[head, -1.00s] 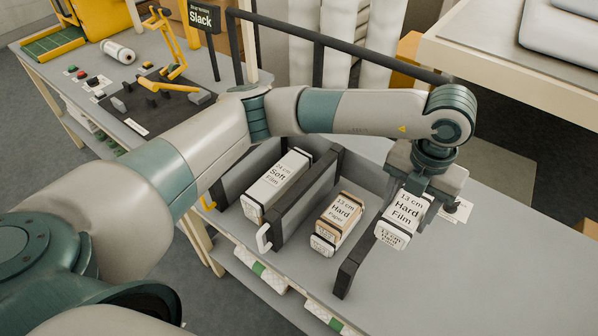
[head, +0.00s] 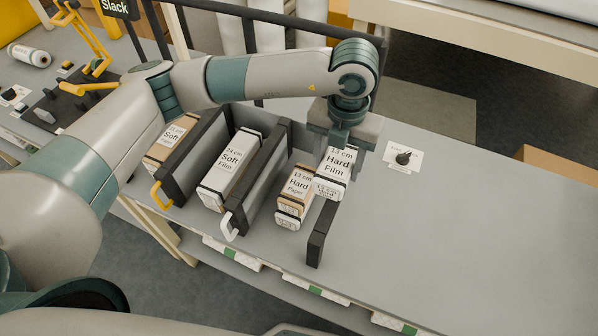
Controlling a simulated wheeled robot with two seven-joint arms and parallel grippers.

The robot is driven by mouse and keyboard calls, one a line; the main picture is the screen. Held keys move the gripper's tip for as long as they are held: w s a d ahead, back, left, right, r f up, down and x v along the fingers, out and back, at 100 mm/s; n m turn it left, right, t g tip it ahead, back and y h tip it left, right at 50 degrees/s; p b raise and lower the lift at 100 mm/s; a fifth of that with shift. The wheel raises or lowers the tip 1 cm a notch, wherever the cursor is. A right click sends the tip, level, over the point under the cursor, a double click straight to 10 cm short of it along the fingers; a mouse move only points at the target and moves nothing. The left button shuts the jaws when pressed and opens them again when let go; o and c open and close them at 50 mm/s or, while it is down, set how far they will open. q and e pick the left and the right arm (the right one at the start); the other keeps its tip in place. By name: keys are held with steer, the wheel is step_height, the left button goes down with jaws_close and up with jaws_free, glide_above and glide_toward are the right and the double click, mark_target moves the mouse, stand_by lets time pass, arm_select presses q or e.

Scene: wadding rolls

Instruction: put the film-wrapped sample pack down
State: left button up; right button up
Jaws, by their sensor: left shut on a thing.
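The film-wrapped sample pack (head: 335,163) is a white box with dark edge bands, labelled "13 cm Hard Film". My left gripper (head: 342,147) is shut on it from above, at the back right of the row of packs. The pack overlaps the rear of the rightmost black divider (head: 319,238) in the head view; I cannot tell its exact height above the table. Just left of it stands a brown "13 cm Hard Paper" pack (head: 295,184). Further left are a white "Soft Film" pack (head: 229,167) and a brown "Soft" pack (head: 171,139). My right gripper is out of view.
Black dividers (head: 258,180) separate the packs on the grey table (head: 450,240). A white card with a dark knob (head: 404,157) lies right of the gripper. The table's right side is otherwise clear. A yellow arm-like fixture (head: 90,50) stands at the far left.

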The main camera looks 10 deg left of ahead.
arm_select(q)
steer(key=a+f+p, duration=0.1)
steer(key=a, duration=0.2)
steer(key=w+a+f+p, duration=0.1)
steer(key=a+f, duration=0.1)
steer(key=a+f+p, duration=0.1)
steer(key=a+f, duration=0.1)
steer(key=a, duration=0.1)
steer(key=shift+w+a, duration=0.25)
steer(key=shift+a, duration=0.05)
steer(key=shift+f, duration=0.1)
step_height(320, 180, down, 3)
steer(key=shift+f+p, duration=0.1)
steer(key=shift+p, duration=1.15)
steer(key=shift+f, duration=0.4)
steer(key=shift+f, duration=0.1)
